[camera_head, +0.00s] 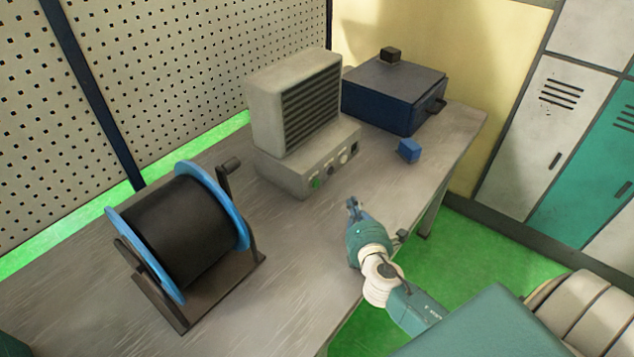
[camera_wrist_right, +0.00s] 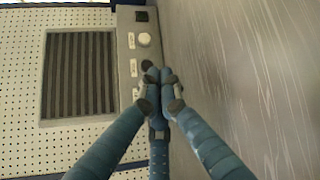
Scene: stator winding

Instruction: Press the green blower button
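The grey blower (camera_head: 295,105) stands on the workbench, with its louvred grille facing right and a control panel on its base. The green button (camera_head: 314,183) is at the near end of that panel, beside a dark button (camera_head: 331,171) and a white knob (camera_head: 343,158). My right gripper (camera_head: 352,203) is in front of the panel, apart from the green button and to its right. In the right wrist view its fingers (camera_wrist_right: 158,90) come together at the tips with nothing between them. They overlap the panel there and hide the green button. My left gripper is not in view.
A black cable spool with blue rims (camera_head: 180,230) stands on the workbench (camera_head: 285,275) at the left. The bench surface before the blower is clear.

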